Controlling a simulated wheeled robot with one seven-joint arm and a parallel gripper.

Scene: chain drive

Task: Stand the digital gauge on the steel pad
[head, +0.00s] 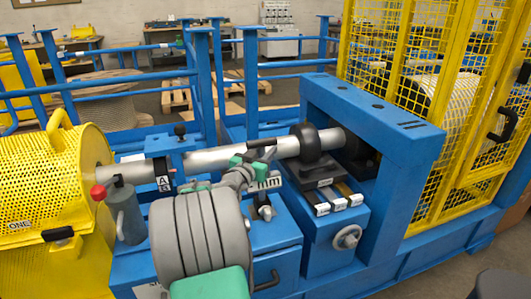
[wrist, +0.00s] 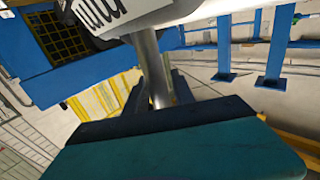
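The digital gauge (wrist: 105,14) is a pale body with dark display marks, at the top of the wrist view. Its round steel stem (wrist: 152,65) runs down between the two dark fingers of my gripper (wrist: 157,88), which look shut on it. In the head view the gauge (head: 268,183) shows only a part marked "mm", just beyond my green and grey wrist, in front of the steel shaft (head: 215,157). The rest of the gauge is hidden by my arm. I cannot make out the steel pad for certain; it may be behind my arm.
A blue frame (head: 370,115) stands to the right around the shaft end and its black bearing (head: 307,140). Labelled strips (head: 338,203) lie below the bearing. A yellow perforated guard (head: 48,185) is at left, with a red-knobbed lever (head: 98,193) beside it. A yellow mesh cage (head: 440,90) fills the right.

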